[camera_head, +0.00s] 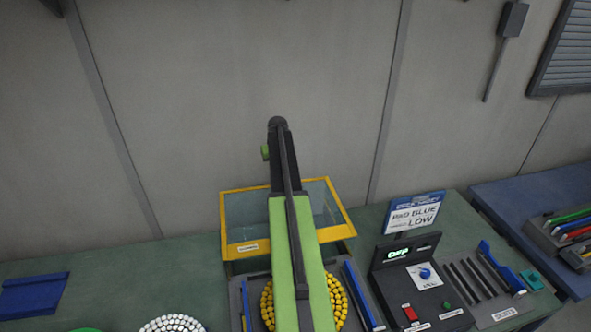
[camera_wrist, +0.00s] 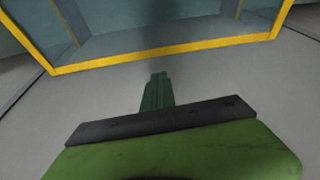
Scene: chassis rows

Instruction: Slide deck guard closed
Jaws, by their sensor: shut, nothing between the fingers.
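The deck guard (camera_head: 233,251), a clear box with a yellow frame and a small label on its front bar, stands at the back of the green bench in the head view. My green arm crosses in front of it and hides its middle. In the wrist view the guard's yellow edge (camera_wrist: 165,57) runs across the top, with clear panels behind it. My gripper (camera_wrist: 157,78) is shut and empty, its dark green fingers pointing toward that edge, with grey surface visible between. Whether it touches the guard cannot be told. In the head view the fingers are hidden.
A grey deck with a ring of yellow pieces (camera_head: 337,300) lies in front of the guard, partly under my arm. A control box (camera_head: 393,279) reading OFF and a blue sign (camera_head: 414,213) stand to the right. White pieces (camera_head: 172,325) and a blue plate (camera_head: 33,296) are left.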

